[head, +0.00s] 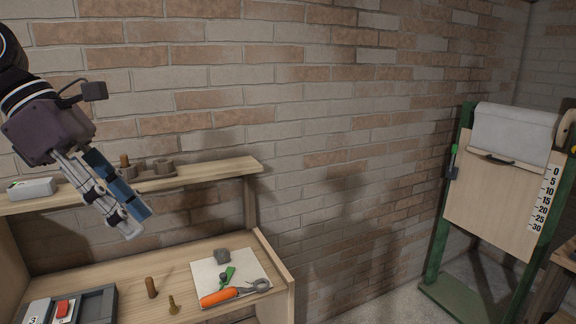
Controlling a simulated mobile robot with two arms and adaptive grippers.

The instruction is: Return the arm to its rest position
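My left arm comes in from the upper left, with its gripper (134,223) pointing down and to the right. Its grey-white and blue finger parts lie close together, and from this angle I cannot tell whether they are open or shut. No held object is clearly visible. The gripper appears in front of the upper shelf (215,172) and above the lower worktop (190,252) in the picture. My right gripper is not in view.
On the worktop, a white sheet (262,270) bears an orange-handled tool (219,297), a green piece and a grey block. Two small pegs (151,288) stand nearby. A dark tray (98,306) sits at the lower left. A green-framed stand (440,235) is at right.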

